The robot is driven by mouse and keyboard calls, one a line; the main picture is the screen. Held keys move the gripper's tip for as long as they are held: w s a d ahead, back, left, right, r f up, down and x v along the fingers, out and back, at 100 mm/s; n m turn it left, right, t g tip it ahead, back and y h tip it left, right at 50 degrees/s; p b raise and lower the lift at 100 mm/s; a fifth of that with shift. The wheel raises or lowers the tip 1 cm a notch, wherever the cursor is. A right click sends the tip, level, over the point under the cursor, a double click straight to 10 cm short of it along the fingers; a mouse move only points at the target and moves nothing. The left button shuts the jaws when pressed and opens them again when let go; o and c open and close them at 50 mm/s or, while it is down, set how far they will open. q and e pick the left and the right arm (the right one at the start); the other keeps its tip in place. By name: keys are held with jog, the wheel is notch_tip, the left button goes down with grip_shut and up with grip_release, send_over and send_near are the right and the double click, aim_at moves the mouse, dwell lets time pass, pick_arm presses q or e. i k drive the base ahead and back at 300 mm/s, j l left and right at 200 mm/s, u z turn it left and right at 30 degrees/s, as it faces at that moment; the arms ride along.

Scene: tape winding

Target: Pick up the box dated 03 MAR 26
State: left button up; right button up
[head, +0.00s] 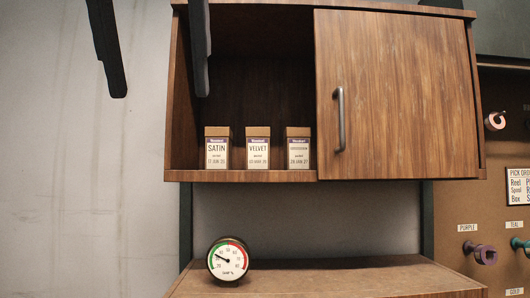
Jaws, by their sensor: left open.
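Three small brown boxes with white and purple labels stand upright in a row on the open cabinet shelf. The left box (217,148) reads SATIN, and its small date looks like JUN 25. The middle box (258,148) reads VELVET, and its date looks like 03 MAR 26, though the print is blurred. The right box (298,148) has a longer, unclear name and a date that looks like JAN 27. My left gripper (160,95) hangs in from the top left with two dark fingers wide apart and nothing between them. It is above and left of the boxes. My right gripper is out of view.
The wooden cabinet (240,176) has a closed door (400,95) with a metal handle (340,120) on its right half. A round gauge (228,260) stands on the lower wooden surface (350,280). A pegboard with spools (485,253) is at right.

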aim_at(257, 138)
jog(key=i+l, duration=0.25)
jog(key=i, duration=0.2)
jog(key=i+l, duration=0.3)
jog(key=i, duration=0.1)
